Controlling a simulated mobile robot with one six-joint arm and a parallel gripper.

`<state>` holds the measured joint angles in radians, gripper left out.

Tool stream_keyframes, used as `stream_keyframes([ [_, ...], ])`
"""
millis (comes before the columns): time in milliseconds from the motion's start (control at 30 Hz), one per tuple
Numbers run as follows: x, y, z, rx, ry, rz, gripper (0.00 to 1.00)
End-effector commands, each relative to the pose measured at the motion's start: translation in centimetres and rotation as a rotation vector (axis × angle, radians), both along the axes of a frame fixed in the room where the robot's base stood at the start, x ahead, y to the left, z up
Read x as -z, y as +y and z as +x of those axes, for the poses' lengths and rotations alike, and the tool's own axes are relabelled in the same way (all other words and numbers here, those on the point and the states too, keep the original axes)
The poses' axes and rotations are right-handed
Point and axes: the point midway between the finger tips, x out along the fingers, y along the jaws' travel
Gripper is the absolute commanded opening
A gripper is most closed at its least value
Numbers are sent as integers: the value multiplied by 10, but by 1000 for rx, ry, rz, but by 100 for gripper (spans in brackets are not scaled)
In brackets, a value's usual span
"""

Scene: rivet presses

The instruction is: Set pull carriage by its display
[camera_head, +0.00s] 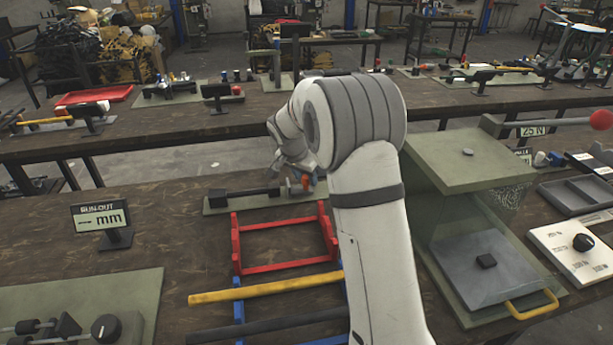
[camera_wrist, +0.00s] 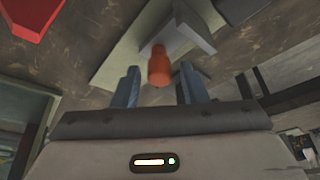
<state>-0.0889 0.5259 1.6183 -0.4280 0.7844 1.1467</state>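An olive base plate (camera_head: 215,206) on the bench carries a dark bar (camera_head: 245,194) and an orange knob (camera_head: 305,183). In the wrist view the orange knob (camera_wrist: 158,66) stands beside a grey block (camera_wrist: 190,28) on the plate (camera_wrist: 108,72). My gripper (camera_wrist: 160,72) is open, with its two blue-grey fingers apart on either side of the knob and visible gaps between. In the head view my gripper (camera_head: 298,178) is at the plate's right end, partly hidden by my arm.
A red frame (camera_head: 237,245) and yellow bar (camera_head: 265,287) lie in front of the plate. A white dial box (camera_head: 575,250) is farther right. Bare bench surrounds the display.

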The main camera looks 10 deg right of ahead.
Motion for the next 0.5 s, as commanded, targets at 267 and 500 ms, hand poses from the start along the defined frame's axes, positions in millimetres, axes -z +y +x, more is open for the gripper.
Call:
stream_keyframes([
  [267,0,0,0,0,0,0,45],
  [500,-24,8,-6,-1,-4,0,45],
])
